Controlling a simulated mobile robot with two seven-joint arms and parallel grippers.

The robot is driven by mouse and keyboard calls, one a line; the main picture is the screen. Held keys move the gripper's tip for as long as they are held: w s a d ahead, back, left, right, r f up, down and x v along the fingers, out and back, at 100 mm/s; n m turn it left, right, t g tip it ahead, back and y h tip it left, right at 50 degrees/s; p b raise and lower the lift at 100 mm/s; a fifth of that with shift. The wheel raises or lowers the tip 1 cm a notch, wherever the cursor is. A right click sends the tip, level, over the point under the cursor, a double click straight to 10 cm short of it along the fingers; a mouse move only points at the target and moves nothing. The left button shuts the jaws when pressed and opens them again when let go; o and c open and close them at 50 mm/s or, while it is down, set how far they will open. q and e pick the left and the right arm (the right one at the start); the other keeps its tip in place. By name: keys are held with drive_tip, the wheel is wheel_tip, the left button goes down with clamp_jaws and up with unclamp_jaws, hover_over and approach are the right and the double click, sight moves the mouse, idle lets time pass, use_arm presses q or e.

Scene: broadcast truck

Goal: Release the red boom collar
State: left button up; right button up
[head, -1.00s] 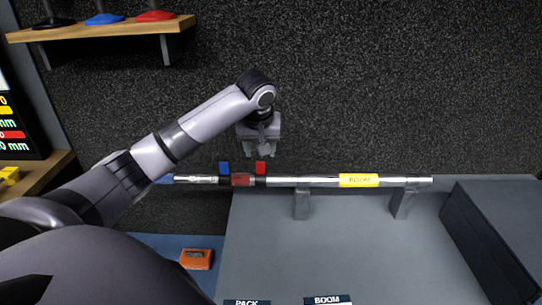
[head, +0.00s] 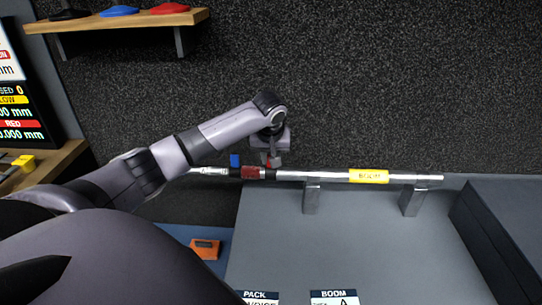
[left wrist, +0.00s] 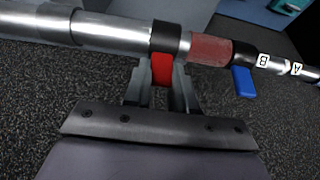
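The boom pole (head: 325,176) lies level across its stands, with a yellow "BOOM" label. The red boom collar is a dark ring (left wrist: 171,38) on the pole with a red lever (left wrist: 162,69) sticking out from it. My left gripper (left wrist: 162,85) is at this lever, one finger on each side, and looks shut on it. In the head view the gripper (head: 273,160) is just behind the pole and partly hides the lever. A blue lever (head: 235,160) on another dark collar stands to the left, past a dull red band (head: 250,173). My right gripper is not in view.
Two grey stands (head: 312,199) hold the pole at the grey table's (head: 370,245) back edge. A dark case (head: 500,225) stands at the right. An orange device (head: 205,249) lies on a blue surface. A shelf (head: 130,22) hangs at upper left, and a display (head: 22,110) is at far left.

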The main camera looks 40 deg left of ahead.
use_arm(q)
clamp_jaws()
drive_tip(key=shift+s+d, duration=0.1)
drive_tip(key=s+d+f+t+y+b, duration=0.3)
drive_tip(key=t+y+b, duration=0.5)
drive_tip(key=b, duration=0.8)
drive_tip(key=shift+s+d+f+t, duration=0.15)
drive_tip(key=shift+s+f+t, duration=0.3)
drive_tip(key=shift+t, duration=0.45)
drive_tip(key=shift+r+b, duration=0.2)
drive_tip(key=shift+b, duration=0.2)
